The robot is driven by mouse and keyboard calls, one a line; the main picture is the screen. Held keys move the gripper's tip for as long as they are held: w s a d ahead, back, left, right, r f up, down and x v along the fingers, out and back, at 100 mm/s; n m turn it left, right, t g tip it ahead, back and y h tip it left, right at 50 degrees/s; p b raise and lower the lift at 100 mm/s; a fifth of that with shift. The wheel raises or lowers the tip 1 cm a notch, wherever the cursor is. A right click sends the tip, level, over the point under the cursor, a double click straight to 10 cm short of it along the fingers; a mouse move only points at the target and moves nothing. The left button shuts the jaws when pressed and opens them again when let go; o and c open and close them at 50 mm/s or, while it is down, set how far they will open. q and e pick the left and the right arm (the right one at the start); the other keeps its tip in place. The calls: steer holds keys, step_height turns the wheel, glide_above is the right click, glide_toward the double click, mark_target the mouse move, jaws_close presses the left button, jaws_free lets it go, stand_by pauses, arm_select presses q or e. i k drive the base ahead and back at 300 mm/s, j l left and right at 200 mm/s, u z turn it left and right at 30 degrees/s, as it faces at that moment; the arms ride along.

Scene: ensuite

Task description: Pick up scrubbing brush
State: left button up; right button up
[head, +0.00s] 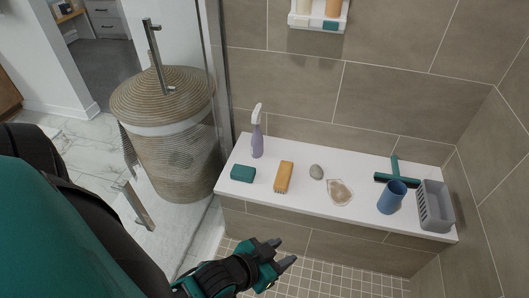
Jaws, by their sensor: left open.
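The scrubbing brush (284,176) is a tan-orange block with what look like bristles at its lower edge. It lies on the white bench top (262,203), between a teal sponge and a grey stone. My left gripper (285,251) is open and empty, with dark fingers apart. It is in front of the bench in the picture, below the brush and clear of it. My right gripper is not in view.
The bench also holds a teal sponge (242,174), purple spray bottle (257,141), grey stone (316,172), soap dish (340,192), blue cup (391,198), squeegee (396,171) and grey basket (433,206). A wicker hamper (170,150) stands left. Tiled walls enclose the bench.

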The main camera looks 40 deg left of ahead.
mark_target(282, 180)
steer(key=i+u, duration=0.35)
steer(key=i, duration=0.2)
steer(key=i+u, duration=0.35)
steer(key=i, duration=0.25)
steer(key=l+u, duration=0.1)
steer(key=u, duration=1.6)
